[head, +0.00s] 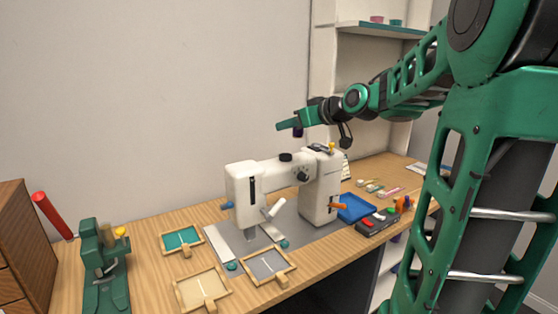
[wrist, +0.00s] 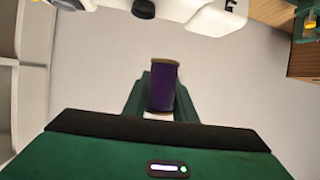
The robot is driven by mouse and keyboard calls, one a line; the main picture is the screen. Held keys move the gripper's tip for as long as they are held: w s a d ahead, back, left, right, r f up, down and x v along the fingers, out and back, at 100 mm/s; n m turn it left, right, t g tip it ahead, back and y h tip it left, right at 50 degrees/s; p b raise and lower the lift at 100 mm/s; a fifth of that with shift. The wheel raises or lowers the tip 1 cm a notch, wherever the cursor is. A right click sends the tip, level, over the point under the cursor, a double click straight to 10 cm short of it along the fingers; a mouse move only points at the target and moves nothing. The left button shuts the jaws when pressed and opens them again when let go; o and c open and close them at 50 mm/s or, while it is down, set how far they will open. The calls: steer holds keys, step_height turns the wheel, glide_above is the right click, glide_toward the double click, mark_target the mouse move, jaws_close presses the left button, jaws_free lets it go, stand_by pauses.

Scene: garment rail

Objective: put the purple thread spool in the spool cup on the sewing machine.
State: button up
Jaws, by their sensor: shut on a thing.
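The purple thread spool (wrist: 163,90) stands between the green fingers of my gripper (wrist: 160,100), which is shut on it. In the head view the spool (head: 298,132) shows as a small dark purple piece under my gripper (head: 289,126), in the air above the sewing machine. The white sewing machine (head: 262,183) stands on the table, and its edge (wrist: 205,20) shows at the top of the wrist view. A black round cup-like piece (head: 286,157) sits on top of its arm, below the spool and apart from it. I cannot tell if this is the spool cup.
A yellow piece (head: 332,147) stands on the machine's right top. Small framed trays (head: 205,290), a blue tray (head: 372,207), and a green device (head: 104,270) are on the wooden table (head: 150,285). A shelf (head: 380,29) stands behind my arm.

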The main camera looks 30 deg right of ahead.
steer(key=w+d+f, duration=0.1)
steer(key=w+f, duration=0.1)
steer(key=w, duration=0.1)
steer(key=w+d+f, duration=0.1)
steer(key=w+f, duration=0.1)
steer(key=w, duration=0.2)
steer(key=w+f, duration=0.3)
steer(key=w, duration=0.1)
steer(key=shift+d, duration=0.4)
steer(key=shift+f, duration=2.05)
steer(key=o, duration=1)
steer(key=shift+w, duration=0.1)
